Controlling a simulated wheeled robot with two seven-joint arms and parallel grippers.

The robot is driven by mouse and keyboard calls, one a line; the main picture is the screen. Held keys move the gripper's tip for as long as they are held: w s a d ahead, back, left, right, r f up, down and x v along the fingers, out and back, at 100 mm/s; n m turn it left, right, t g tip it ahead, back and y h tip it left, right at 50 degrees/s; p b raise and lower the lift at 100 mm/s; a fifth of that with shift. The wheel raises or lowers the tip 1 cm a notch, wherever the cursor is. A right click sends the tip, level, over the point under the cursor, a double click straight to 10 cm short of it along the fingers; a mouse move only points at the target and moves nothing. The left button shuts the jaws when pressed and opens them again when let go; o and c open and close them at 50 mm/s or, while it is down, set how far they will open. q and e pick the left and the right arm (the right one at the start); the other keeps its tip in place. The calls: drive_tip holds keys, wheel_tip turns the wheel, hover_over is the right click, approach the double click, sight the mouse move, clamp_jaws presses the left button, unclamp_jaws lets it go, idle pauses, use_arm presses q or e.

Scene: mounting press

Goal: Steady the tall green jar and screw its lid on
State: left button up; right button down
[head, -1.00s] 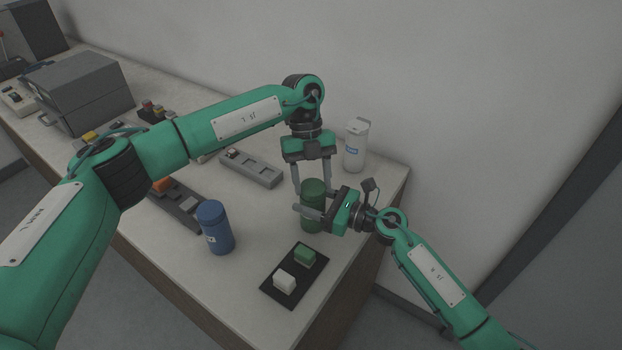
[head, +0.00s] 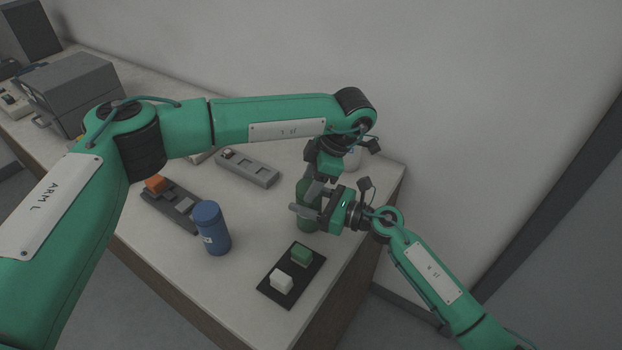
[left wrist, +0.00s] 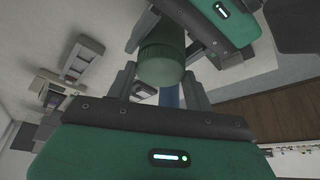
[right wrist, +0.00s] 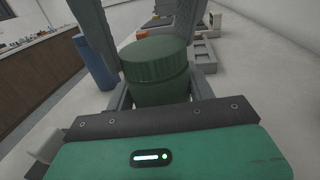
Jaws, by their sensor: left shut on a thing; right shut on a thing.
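The tall green jar (head: 306,224) stands upright on the bench. Its ribbed green lid (right wrist: 153,58) sits on top of the body (right wrist: 160,93); whether it is fully seated I cannot tell. My left gripper (head: 311,187) reaches the lid from above and is shut on it; the lid also shows between its fingers in the left wrist view (left wrist: 160,64). My right gripper (head: 309,213) comes in from the right and is shut around the jar body below. The left gripper hides part of the lid in the head view.
A blue jar (head: 211,228) stands left of the green jar. A black tray (head: 273,293) with a green block and a white block lies in front. Grey slotted holders (head: 247,169) lie behind, and a white container is mostly hidden by my left wrist. The bench's right edge is close.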

use_arm(q)
drive_tip(key=m+t, duration=0.1)
drive_tip(key=m, duration=0.2)
drive_tip(key=m+t, duration=0.1)
drive_tip(key=m, duration=0.2)
drive_tip(key=shift+s+a+t+h, duration=0.15)
drive_tip(key=shift+t+h, duration=0.15)
drive_tip(key=m+h, duration=0.1)
drive_tip(key=m, duration=0.2)
drive_tip(key=m+t, duration=0.1)
drive_tip(key=m, duration=0.2)
drive_tip(key=shift+s+a+t+h, duration=0.1)
drive_tip(key=shift+a+t+h, duration=0.05)
drive_tip(key=shift+t+h, duration=0.2)
drive_tip(key=m+h, duration=0.1)
drive_tip(key=m, duration=0.1)
drive_tip(key=m+h, duration=0.1)
drive_tip(key=m, duration=0.2)
drive_tip(key=shift+a+t, duration=0.15)
drive_tip(key=shift+t, duration=0.1)
drive_tip(key=m+h, duration=0.1)
drive_tip(key=m, duration=0.1)
drive_tip(key=m+h, duration=0.1)
drive_tip(key=m, duration=0.2)
drive_tip(key=o, duration=0.9)
drive_tip(key=shift+o, duration=0.2)
drive_tip(key=shift+s+r, duration=0.1)
drive_tip(key=shift+r, duration=2.1)
drive_tip(key=shift+c, duration=0.4)
